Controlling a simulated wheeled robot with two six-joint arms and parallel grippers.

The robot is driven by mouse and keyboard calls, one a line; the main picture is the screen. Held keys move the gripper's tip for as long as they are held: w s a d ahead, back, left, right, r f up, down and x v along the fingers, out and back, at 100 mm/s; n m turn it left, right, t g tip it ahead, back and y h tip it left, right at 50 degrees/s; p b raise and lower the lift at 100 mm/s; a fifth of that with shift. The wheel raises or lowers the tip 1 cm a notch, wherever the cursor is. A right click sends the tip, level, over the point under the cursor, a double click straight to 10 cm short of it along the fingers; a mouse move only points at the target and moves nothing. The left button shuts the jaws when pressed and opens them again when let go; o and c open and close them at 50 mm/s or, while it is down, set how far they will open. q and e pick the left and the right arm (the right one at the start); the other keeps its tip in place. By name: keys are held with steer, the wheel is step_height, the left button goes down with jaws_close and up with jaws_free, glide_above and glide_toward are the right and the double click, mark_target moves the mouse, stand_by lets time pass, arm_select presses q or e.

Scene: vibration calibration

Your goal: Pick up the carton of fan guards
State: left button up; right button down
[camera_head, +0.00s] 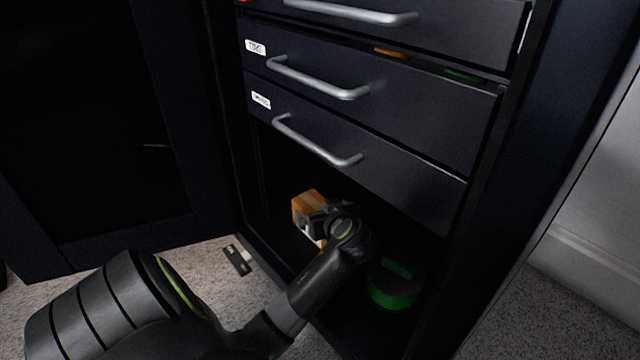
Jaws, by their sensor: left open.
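An orange-brown carton (307,204) stands in the open bottom compartment of the dark cabinet, below the drawers. My left arm comes in from the lower left and reaches into this compartment. My left gripper (312,218) is open at the carton, in front of its right side. The gripper and wrist hide part of the carton, and I cannot tell whether the fingers touch it. My right gripper is not in view.
A green round object (393,286) sits in the same compartment, right of my wrist. Drawers with grey bar handles (318,143) overhang the compartment. The cabinet door (100,140) stands open at left. A small dark labelled item (237,260) lies on the carpet.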

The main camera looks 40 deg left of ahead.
arm_select(q)
steer(key=shift+d, duration=0.1)
steer(key=c, duration=1.3)
